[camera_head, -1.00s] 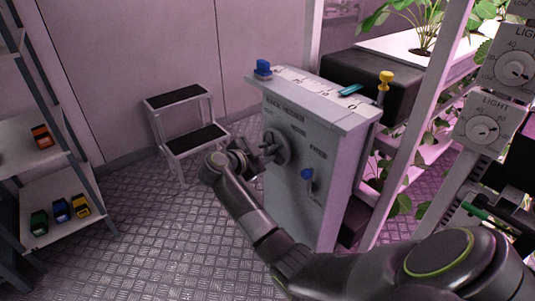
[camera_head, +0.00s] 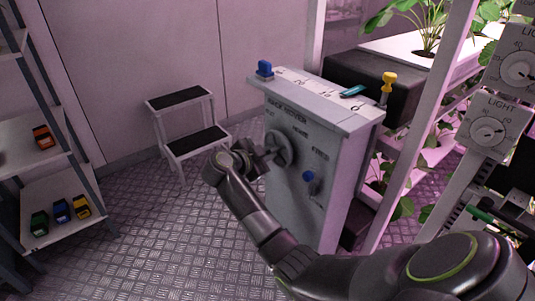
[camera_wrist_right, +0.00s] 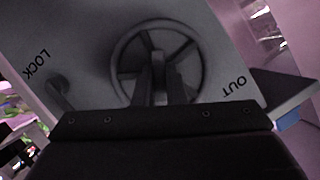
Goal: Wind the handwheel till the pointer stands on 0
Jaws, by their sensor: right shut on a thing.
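The handwheel (camera_head: 290,151) is a grey spoked wheel on the front face of a grey cabinet (camera_head: 300,215). My right gripper (camera_head: 270,152) reaches it from the left and is shut on it. In the right wrist view the fingers (camera_wrist_right: 162,85) stand at the middle of the handwheel (camera_wrist_right: 115,50), over its hub and spokes; the exact contact is hidden. A teal piece (camera_head: 353,91), seemingly the pointer, lies on the marked cabinet top towards its right end. My left gripper is out of view.
A blue block (camera_head: 264,68) and a yellow-topped post (camera_head: 388,85) stand by the cabinet top. A step stool (camera_head: 180,104) stands behind left; a shelf (camera_head: 75,190) is far left. Floor between is clear.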

